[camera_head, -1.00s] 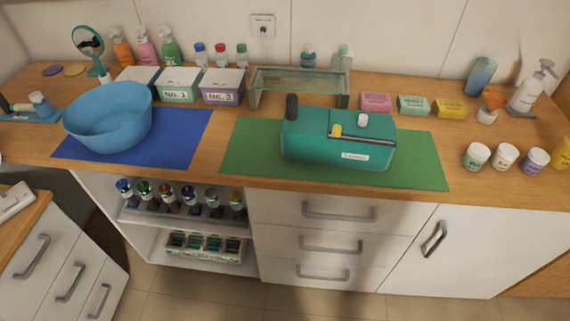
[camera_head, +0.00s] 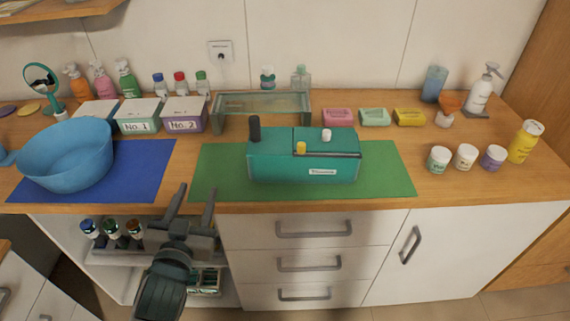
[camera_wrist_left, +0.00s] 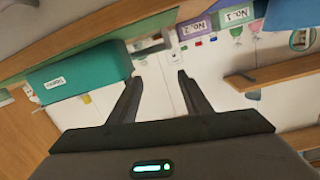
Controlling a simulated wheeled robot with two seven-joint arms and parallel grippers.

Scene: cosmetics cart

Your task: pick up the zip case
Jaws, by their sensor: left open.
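The zip case (camera_head: 270,170) is a teal box-like case with a white label on its front. It lies on the green mat (camera_head: 390,180) in the middle of the counter. A black item, a yellow one and a white one show at its top. The case also shows at the left in the left wrist view (camera_wrist_left: 75,75). My left gripper (camera_head: 195,198) is open and empty, in front of the counter's edge, left of and nearer than the case. Its two fingers show apart in the left wrist view (camera_wrist_left: 158,77). My right gripper is in neither view.
A blue basin (camera_head: 66,160) stands on a blue mat (camera_head: 150,165) at the left. Labelled boxes (camera_head: 138,125) and a glass stand (camera_head: 262,104) are behind. Soap bars (camera_head: 374,117) and jars (camera_head: 466,157) are at the right. The green mat is bare either side of the case.

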